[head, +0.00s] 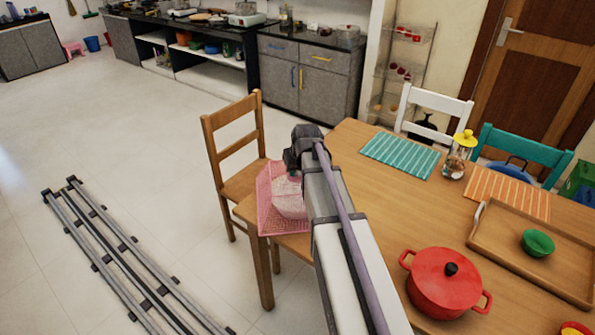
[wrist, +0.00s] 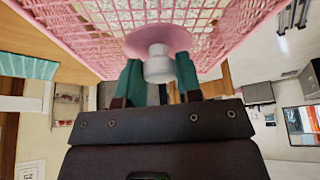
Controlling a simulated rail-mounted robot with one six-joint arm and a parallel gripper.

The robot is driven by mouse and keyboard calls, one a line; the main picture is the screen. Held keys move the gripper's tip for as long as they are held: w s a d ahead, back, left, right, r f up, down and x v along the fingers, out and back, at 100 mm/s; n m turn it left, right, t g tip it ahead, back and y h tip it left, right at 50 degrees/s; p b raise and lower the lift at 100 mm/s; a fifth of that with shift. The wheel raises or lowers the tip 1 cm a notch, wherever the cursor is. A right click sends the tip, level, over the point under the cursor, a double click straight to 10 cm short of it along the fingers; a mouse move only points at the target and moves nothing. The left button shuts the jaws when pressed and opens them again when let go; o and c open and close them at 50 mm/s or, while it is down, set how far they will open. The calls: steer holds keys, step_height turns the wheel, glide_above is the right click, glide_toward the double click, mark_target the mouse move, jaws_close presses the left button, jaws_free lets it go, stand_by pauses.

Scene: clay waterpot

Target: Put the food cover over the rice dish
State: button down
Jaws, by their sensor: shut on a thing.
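The food cover (head: 268,212) is a pink mesh dome at the near left corner of the table, partly hidden behind my arm in the head view. In the wrist view the pink mesh (wrist: 215,22) fills the top, with a white knob (wrist: 157,66) on a pink disc. My gripper (wrist: 158,78) has its teal fingers on both sides of the knob, shut on it. In the head view my gripper (head: 294,174) is above the cover. A pale rounded shape (head: 289,197) shows at the cover; I cannot tell if it is the rice dish. The cover's height is unclear.
The wooden table (head: 385,215) holds a red pot (head: 447,285), a tray (head: 505,268) with a green bowl (head: 537,242), a teal mat (head: 400,156), an orange mat (head: 505,192) and a yellow-topped jar (head: 460,152). A wooden chair (head: 232,140) stands close to the cover.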

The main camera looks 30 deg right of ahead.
steer(key=shift+f+b, duration=0.4)
steer(key=shift+f, duration=0.1)
steer(key=c, duration=0.8)
jaws_free()
steer(key=shift+r, duration=0.1)
steer(key=d+p+v, duration=0.1)
steer(key=p+v, duration=1.1)
steer(key=v, duration=0.1)
steer(key=s+a+g, duration=0.1)
steer(key=s+a, duration=0.4)
steer(key=a, duration=0.1)
steer(key=s+a+f+n+g, duration=0.1)
steer(key=s+a+g, duration=0.1)
steer(key=s+a, duration=0.3)
steer(key=s+a+g, duration=0.1)
steer(key=s+a, duration=0.4)
steer(key=a, duration=0.3)
steer(key=shift+s+a+f+n+g+y, duration=0.1)
steer(key=shift+a+f+n+g+y, duration=0.1)
steer(key=shift+f+n+g+y, duration=0.15)
